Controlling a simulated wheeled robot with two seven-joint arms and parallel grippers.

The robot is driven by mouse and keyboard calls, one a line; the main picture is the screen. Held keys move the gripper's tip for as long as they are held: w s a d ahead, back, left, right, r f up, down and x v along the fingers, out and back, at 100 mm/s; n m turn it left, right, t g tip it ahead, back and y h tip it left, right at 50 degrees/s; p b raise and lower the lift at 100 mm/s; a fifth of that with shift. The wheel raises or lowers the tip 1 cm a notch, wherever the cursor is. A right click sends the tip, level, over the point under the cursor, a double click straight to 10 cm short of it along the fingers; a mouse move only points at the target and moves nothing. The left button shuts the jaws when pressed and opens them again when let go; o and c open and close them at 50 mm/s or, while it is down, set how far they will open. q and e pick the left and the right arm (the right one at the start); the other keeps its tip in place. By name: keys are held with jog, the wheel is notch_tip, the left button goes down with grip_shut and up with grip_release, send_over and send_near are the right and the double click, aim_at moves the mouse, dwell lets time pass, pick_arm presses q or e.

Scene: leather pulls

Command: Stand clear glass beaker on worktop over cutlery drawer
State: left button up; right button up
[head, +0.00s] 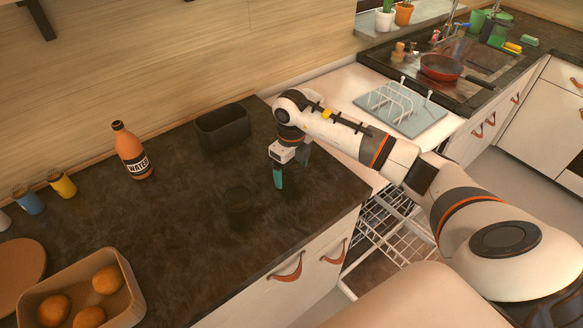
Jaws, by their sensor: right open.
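A faint, see-through round shape, which looks like the clear glass beaker (238,199), stands on the dark worktop (190,245). My right gripper (280,176) is open and points down over the worktop, a little to the right of the beaker and apart from it. One teal fingertip shows clearly; the other is mostly hidden. White drawer fronts with leather pulls (287,270) are below the worktop's front edge; I cannot tell which is the cutlery drawer. My left gripper is out of view.
A black bin (222,127) and an orange water bottle (131,150) stand behind. Small jars (62,184) and a box of round fruit (122,304) are at left. An open dishwasher rack (385,240) lies right, below the worktop. The worktop front is clear.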

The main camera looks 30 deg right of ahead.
jog(key=shift+r, duration=0.1)
notch_tip(320, 180, up, 11)
jog(key=b, duration=0.3)
jog(key=shift+r, duration=0.55)
